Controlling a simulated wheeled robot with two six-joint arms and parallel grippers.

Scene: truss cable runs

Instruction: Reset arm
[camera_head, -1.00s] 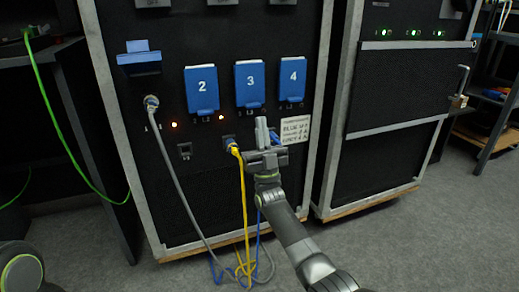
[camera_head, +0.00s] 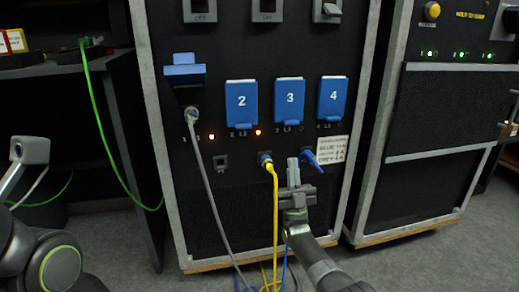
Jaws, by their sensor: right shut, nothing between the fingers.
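My right gripper (camera_head: 293,172) is shut and empty, pointing up in front of the lower panel of the black rack (camera_head: 220,130). Just right of its fingers, a blue plug (camera_head: 310,158) sits at the panel below flap 4. A yellow cable (camera_head: 275,215) is plugged in just left of the gripper. A grey cable (camera_head: 207,190) is plugged in below the raised blue flap (camera_head: 184,70) at the left. Part of my left arm shows at the left edge; its jaw opening cannot be made out.
Blue flaps 2 (camera_head: 242,105), 3 (camera_head: 289,98) and 4 (camera_head: 332,100) hang down. A second rack (camera_head: 440,110) stands at the right. A green cable (camera_head: 105,135) hangs from the dark shelf (camera_head: 60,68) at the left. Grey floor (camera_head: 400,265) lies clear in front.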

